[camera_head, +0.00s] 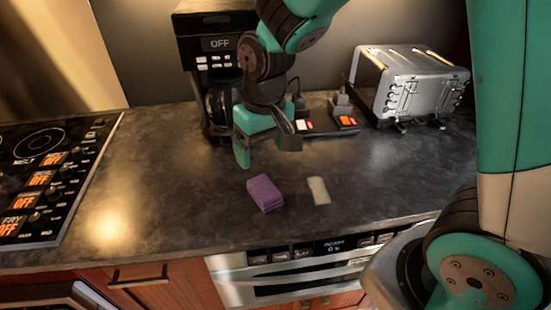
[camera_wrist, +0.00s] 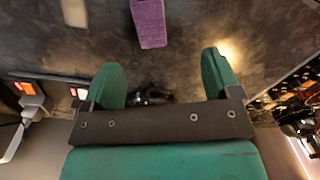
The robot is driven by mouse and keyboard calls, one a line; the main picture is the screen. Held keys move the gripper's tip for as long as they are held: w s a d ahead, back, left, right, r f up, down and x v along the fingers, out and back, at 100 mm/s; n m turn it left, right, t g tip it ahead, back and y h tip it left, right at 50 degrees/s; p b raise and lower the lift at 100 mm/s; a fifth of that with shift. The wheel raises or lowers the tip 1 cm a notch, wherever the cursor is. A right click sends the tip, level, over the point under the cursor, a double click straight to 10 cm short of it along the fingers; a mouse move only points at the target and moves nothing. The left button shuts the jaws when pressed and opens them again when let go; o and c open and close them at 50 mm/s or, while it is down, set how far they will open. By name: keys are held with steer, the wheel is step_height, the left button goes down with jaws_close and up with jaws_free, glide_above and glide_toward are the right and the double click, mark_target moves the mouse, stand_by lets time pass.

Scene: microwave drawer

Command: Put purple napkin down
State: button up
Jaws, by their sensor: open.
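The purple napkin (camera_head: 264,193) is a small folded block lying on the dark countertop (camera_head: 150,190), near its front edge. It also shows at the top of the wrist view (camera_wrist: 148,22), beyond my fingertips and apart from them. My gripper (camera_head: 266,150) is above the counter, behind the napkin in the head view. In the wrist view its two green fingers (camera_wrist: 163,75) are spread wide with nothing between them.
A white cloth-like item (camera_head: 318,190) lies right of the napkin. A coffee maker (camera_head: 215,60), power outlets (camera_head: 330,115) and a silver toaster oven (camera_head: 415,85) stand at the back. The stove (camera_head: 45,170) is left. A microwave drawer (camera_head: 300,270) is below the counter.

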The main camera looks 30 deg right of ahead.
steer(key=s+a+r+n+y, duration=0.1)
steer(key=s+r, duration=0.3)
steer(key=s, duration=0.4)
steer(key=s+a+r+n+y, duration=0.2)
steer(key=s+r+n, duration=0.2)
steer(key=s, duration=0.4)
steer(key=shift+s+a+r+n+y, duration=0.2)
steer(key=shift+a+r+n+y, duration=0.15)
steer(key=shift+r, duration=0.3)
